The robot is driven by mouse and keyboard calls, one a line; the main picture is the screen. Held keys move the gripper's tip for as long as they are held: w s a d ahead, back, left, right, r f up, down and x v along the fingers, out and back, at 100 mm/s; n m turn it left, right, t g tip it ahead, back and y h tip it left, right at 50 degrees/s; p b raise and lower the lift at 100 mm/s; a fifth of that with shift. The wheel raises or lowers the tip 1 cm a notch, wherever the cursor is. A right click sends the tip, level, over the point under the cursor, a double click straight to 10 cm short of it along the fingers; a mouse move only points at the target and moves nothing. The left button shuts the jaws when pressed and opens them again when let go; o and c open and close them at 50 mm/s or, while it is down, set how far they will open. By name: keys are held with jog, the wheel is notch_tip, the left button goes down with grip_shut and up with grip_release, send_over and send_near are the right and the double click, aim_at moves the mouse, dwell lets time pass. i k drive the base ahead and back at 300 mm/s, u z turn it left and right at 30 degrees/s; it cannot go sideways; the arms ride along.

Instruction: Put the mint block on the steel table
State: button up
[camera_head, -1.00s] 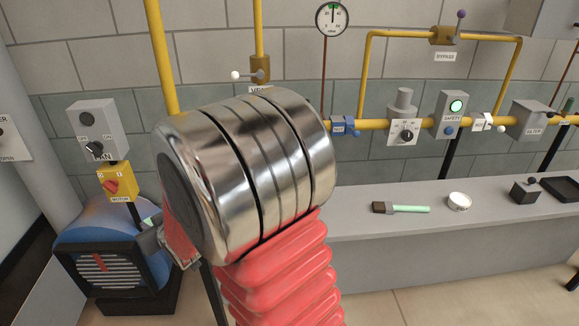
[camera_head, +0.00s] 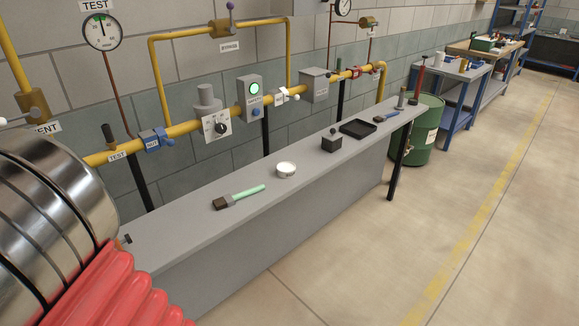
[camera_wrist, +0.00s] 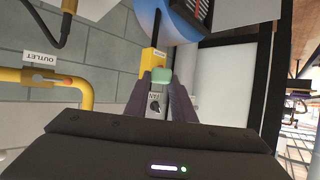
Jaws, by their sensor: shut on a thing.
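The mint block (camera_wrist: 162,75) is a small pale green piece between the two dark fingertips of my gripper (camera_wrist: 163,78) in the wrist view. The fingers are shut on it. Behind it are a yellow switch box, a FAN label and a blue machine. In the head view my gripper and the block are out of sight; only my arm shows at the lower left. A table with a grey top and blue legs (camera_head: 452,69) stands far back right, with small items on it. It may be the steel table.
A long grey bench (camera_head: 190,222) runs along the wall under yellow pipes. It holds a brush (camera_head: 238,197), a white round tin (camera_head: 286,169), a black box (camera_head: 332,142) and a black tray (camera_head: 358,128). A green drum (camera_head: 424,130) stands beyond. The floor at right is clear.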

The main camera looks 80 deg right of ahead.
aim_at(185, 227)
jog(key=i, duration=0.8)
jog(key=u, duration=0.2)
jog(key=k, duration=0.85)
jog(key=z, duration=0.2)
jog(key=i, duration=0.9)
